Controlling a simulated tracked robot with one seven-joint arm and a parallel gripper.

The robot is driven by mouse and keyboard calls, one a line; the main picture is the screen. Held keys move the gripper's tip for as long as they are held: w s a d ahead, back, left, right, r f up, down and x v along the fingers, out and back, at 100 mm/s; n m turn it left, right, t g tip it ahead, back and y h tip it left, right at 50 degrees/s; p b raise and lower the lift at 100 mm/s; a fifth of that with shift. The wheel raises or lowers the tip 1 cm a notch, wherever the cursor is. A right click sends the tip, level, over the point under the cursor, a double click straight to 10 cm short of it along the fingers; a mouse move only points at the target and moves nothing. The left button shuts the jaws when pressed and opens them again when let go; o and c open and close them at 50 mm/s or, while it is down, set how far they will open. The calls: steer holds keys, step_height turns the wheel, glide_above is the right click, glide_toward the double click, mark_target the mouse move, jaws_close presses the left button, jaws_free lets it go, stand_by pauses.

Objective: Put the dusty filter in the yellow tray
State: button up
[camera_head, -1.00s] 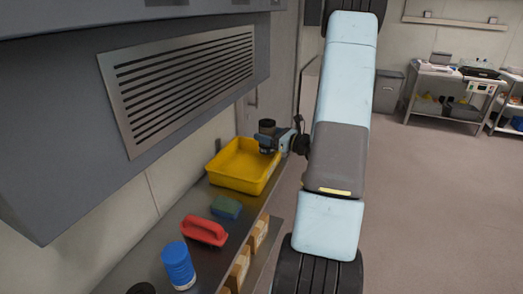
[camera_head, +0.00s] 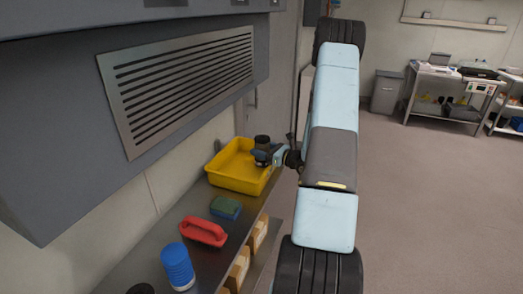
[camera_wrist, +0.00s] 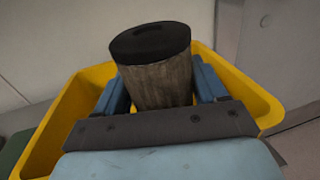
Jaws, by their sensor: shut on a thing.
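The dusty filter is a short cylinder with a black cap and a grimy grey-brown side; it shows in the wrist view (camera_wrist: 160,75) and in the head view (camera_head: 262,142). My gripper (camera_wrist: 162,88) is shut on it, a blue finger on each side. In the head view my gripper (camera_head: 265,155) is at the right part of the yellow tray (camera_head: 228,182). The filter is upright, over or inside the tray. The tray rim (camera_wrist: 75,105) surrounds it in the wrist view. The filter's lower end is hidden, so I cannot tell whether it touches the tray floor.
The tray stands at the far end of a metal shelf (camera_head: 150,243). A green-blue sponge (camera_head: 226,208), a red-handled tool (camera_head: 203,231) and a blue ribbed cylinder (camera_head: 178,266) stand nearer. Cardboard boxes (camera_head: 238,268) sit below. A grey vented housing (camera_head: 185,85) overhangs the shelf.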

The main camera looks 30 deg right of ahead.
steer(key=shift+f, duration=0.55)
steer(key=o, duration=1.2)
steer(key=shift+s+f, duration=0.15)
steer(key=shift+c, duration=0.2)
